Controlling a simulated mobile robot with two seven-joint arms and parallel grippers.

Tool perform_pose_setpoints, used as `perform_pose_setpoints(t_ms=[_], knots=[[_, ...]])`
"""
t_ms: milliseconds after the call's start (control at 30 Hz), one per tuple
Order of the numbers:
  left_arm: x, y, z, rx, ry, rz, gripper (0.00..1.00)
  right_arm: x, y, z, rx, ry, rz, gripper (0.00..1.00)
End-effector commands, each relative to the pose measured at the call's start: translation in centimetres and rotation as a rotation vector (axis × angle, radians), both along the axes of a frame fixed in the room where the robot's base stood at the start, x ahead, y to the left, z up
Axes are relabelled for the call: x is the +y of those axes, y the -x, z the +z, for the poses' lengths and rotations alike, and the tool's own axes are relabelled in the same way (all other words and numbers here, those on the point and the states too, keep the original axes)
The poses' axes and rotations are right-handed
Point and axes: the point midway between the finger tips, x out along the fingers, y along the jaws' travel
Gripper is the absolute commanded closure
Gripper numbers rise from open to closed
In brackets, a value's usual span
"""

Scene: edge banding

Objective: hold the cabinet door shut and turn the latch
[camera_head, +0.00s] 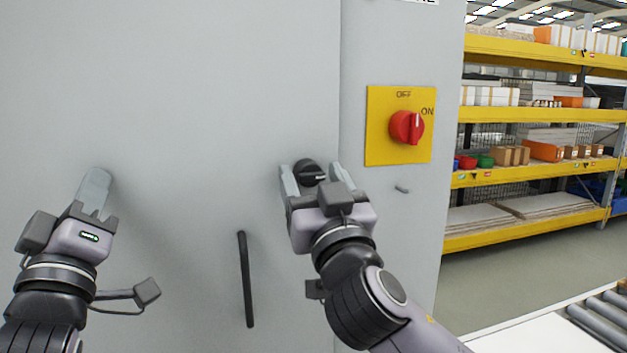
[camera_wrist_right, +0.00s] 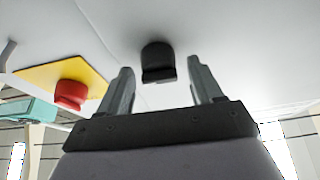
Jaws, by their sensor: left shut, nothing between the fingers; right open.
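The grey cabinet door (camera_head: 200,70) fills the left and middle of the head view and looks flush with the frame at its right edge. My left gripper (camera_head: 97,178) is shut and empty, its fingertips at the door's left part; I cannot tell for sure whether they press on it. The black latch knob (camera_head: 309,171) sits near the door's right edge. My right gripper (camera_head: 311,176) is open with its fingers on either side of the latch. In the right wrist view the latch (camera_wrist_right: 158,62) shows just beyond and between the open fingertips (camera_wrist_right: 160,80), not gripped.
A black vertical handle (camera_head: 246,280) is on the door below and left of the latch. A red rotary switch (camera_head: 406,127) on a yellow plate (camera_head: 385,150) is right of the door. Shelves (camera_head: 540,170) and a roller conveyor (camera_head: 600,320) stand further right.

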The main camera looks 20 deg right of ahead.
Motion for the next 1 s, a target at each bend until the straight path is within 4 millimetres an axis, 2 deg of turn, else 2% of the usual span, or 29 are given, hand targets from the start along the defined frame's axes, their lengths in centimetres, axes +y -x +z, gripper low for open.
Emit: perform_pose_setpoints(t_ms=[67, 100, 267, 667, 1000], knots=[[0.06, -0.36, -0.50, 0.016, -0.002, 0.003, 1.00, -0.01, 0.01, -0.01, 0.000, 0.000, 0.000, 0.34], [0.06, -0.35, -0.51, 0.016, -0.002, 0.003, 1.00, -0.01, 0.01, -0.02, 0.000, 0.001, 0.000, 0.38], [0.05, -0.35, -0.53, 0.017, 0.000, 0.004, 1.00, -0.01, 0.03, -0.01, 0.000, 0.001, 0.000, 0.90], [0.04, -0.36, -0.57, 0.018, -0.001, 0.003, 1.00, -0.09, 0.02, -0.05, 0.001, 0.053, -0.002, 0.90], [0.05, -0.37, -0.60, 0.018, 0.000, 0.004, 1.00, -0.30, 0.00, -0.04, 0.001, 0.300, -0.004, 0.90]])
